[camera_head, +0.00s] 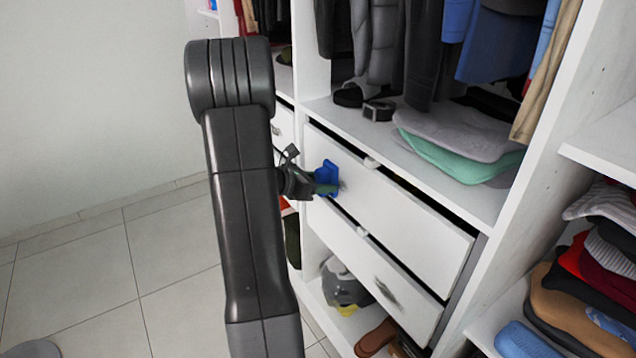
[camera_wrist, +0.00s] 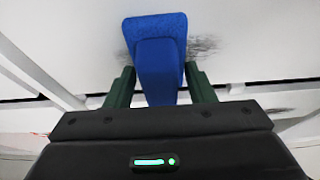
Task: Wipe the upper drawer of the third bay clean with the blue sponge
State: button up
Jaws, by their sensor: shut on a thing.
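The blue sponge (camera_head: 327,174) is at the left part of the white upper drawer (camera_head: 405,225). My gripper (camera_wrist: 160,78) is shut on the sponge's raised grip, with a green finger on each side. The sponge pad (camera_wrist: 155,24) lies flat at or against the drawer front; I cannot tell if it touches. A dark smudge (camera_wrist: 203,46) shows on the front just right of the sponge, and also in the head view (camera_head: 342,186). The sponge hides the front behind it.
Folded grey and green clothes (camera_head: 455,135) lie on the shelf above, under hanging garments (camera_head: 385,45). A white upright panel (camera_head: 535,150) borders the right bay. Open tiled floor (camera_head: 100,285) is at left.

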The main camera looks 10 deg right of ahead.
jog(key=shift+s+d+b, duration=0.5)
jog(key=shift+s+b, duration=0.25)
jog(key=shift+s, duration=0.6)
jog(key=shift+s+d+b, duration=0.5)
jog(key=shift+s+b, duration=0.2)
jog(key=shift+s, duration=0.7)
jog(key=shift+s+d+b, duration=0.5)
jog(key=shift+s+b, duration=0.25)
jog(key=shift+s, duration=0.6)
jog(key=shift+w+a+p, duration=0.7)
jog(key=shift+w+a, duration=0.35)
jog(key=shift+w, duration=1.8)
jog(key=shift+w+a+p, duration=0.75)
jog(key=shift+w+a, duration=0.25)
jog(key=shift+w, duration=1.8)
jog(key=shift+w+a+p, duration=0.7)
jog(key=shift+w+a, duration=0.35)
jog(key=shift+w, duration=1.8)
jog(key=s+a, duration=0.2)
jog(key=a, duration=0.4)
jog(key=shift+s+a, duration=0.2)
jog(key=shift+a, duration=0.1)
